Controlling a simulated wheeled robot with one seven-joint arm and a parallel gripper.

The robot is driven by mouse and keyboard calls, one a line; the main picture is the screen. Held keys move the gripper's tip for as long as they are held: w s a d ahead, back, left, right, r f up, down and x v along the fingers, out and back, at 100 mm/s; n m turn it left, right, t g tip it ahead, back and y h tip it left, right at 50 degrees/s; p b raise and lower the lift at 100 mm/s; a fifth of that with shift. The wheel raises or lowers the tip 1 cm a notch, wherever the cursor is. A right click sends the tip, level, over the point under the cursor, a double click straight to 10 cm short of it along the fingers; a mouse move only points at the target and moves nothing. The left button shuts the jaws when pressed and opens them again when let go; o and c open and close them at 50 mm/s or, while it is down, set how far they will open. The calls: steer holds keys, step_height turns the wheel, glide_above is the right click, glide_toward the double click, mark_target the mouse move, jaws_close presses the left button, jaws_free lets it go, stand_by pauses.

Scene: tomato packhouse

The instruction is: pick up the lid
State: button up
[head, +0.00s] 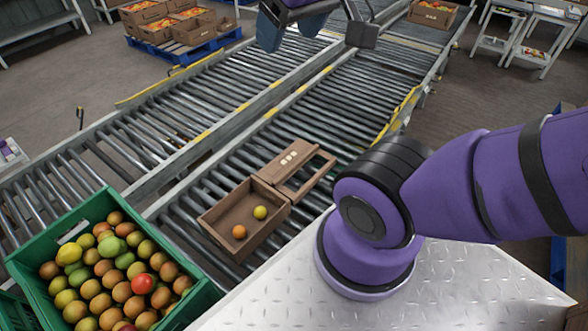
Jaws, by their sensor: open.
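The brown cardboard lid (284,160) has a pale label on one part and a window opening in the other. It lies on the rollers right beside the upper right edge of an open brown box (216,219). I cannot tell whether lid and box touch. The box holds an orange fruit (239,231) and a yellow fruit (260,212). My gripper (291,36) shows at the top edge, partly cut off by the frame. Its blue-grey fingers are apart with nothing seen between them, and it is well away from the lid.
A green crate (196,299) full of mixed tomatoes stands at the lower left. The roller conveyor (330,102) runs up the picture, with bare rollers beyond the lid. A metal rail (222,126) divides its lanes. Another box (413,14) of tomatoes stands at the far end.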

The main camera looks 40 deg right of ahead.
steer(key=shift+c, duration=1.2)
steer(key=w+d+f+m+g, duration=0.1)
steer(key=w+d+f+m, duration=0.15)
steer(key=w, duration=0.65)
steer(key=w+d+f+m, duration=0.2)
steer(key=w+d, duration=0.1)
steer(key=w, duration=0.5)
steer(key=w+d+f+m+g, duration=0.1)
steer(key=w+d+f+m, duration=0.1)
steer(key=w+d+f, duration=0.35)
steer(key=w+d+f+m+g, duration=0.1)
steer(key=w+d+f+m, duration=0.15)
steer(key=w+f, duration=0.55)
steer(key=m+g, duration=0.2)
steer(key=m, duration=0.6)
glide_above(296, 163)
step_height(296, 163, down, 43)
step_height(296, 163, down, 10)
steer(key=shift+f, duration=0.15)
